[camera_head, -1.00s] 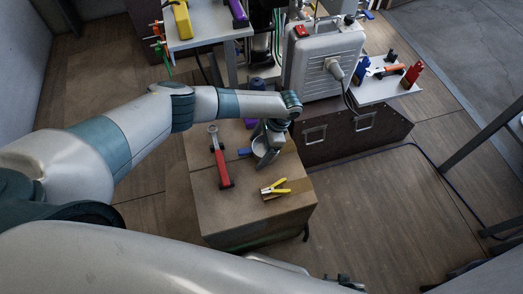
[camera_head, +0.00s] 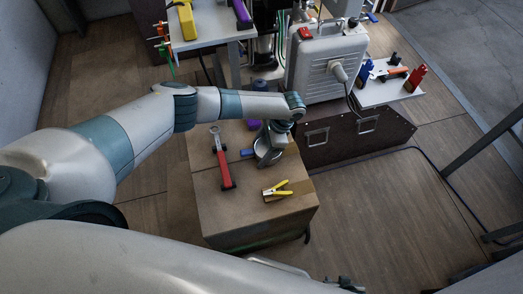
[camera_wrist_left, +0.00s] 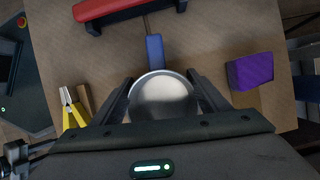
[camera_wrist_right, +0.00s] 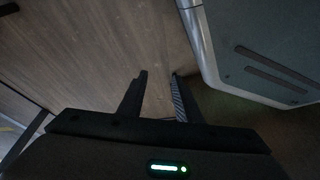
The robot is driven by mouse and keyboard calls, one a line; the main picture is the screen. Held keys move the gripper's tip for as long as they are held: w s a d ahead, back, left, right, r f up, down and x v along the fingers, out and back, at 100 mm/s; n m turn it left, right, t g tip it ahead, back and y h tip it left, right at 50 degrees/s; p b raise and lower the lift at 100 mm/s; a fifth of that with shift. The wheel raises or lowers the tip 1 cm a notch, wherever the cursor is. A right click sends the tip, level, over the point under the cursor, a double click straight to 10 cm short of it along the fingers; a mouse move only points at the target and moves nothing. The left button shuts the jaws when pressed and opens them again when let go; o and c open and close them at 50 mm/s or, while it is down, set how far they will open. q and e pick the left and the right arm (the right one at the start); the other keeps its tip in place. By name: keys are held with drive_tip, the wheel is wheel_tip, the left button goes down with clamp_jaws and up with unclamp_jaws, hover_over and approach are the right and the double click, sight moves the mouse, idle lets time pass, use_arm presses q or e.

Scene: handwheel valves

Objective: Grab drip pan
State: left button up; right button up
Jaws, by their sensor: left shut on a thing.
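In the head view my left gripper (camera_head: 268,155) points down at the box. I cannot tell whether the pan touches the box. My right gripper (camera_wrist_right: 155,75) is open and empty over the wooden floor.
A purple block (camera_wrist_left: 250,71) is beside the pan. A grey machine (camera_head: 325,65) on a dark case stands behind.

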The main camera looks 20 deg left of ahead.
sight(261, 155)
use_arm(q)
drive_tip(key=shift+r, duration=0.75)
wheel_tip(261, 155, up, 2)
drive_tip(key=shift+r, duration=0.1)
drive_tip(key=w+a+r+b, duration=0.2)
drive_tip(key=w+r, duration=0.5)
drive_tip(key=w, duration=0.4)
drive_tip(key=shift+a+b, duration=0.4)
drive_tip(key=shift+a, duration=0.4)
use_arm(e)
drive_tip(key=shift+d+r+g, duration=0.2)
drive_tip(key=shift+r+g, duration=0.05)
drive_tip(key=shift+r, duration=0.45)
drive_tip(key=shift+d+r+g, duration=0.15)
drive_tip(key=shift+r+g, duration=0.1)
drive_tip(key=shift+r, duration=0.4)
use_arm(q)
drive_tip(key=shift+d+r, duration=0.1)
drive_tip(key=shift+d, duration=0.05)
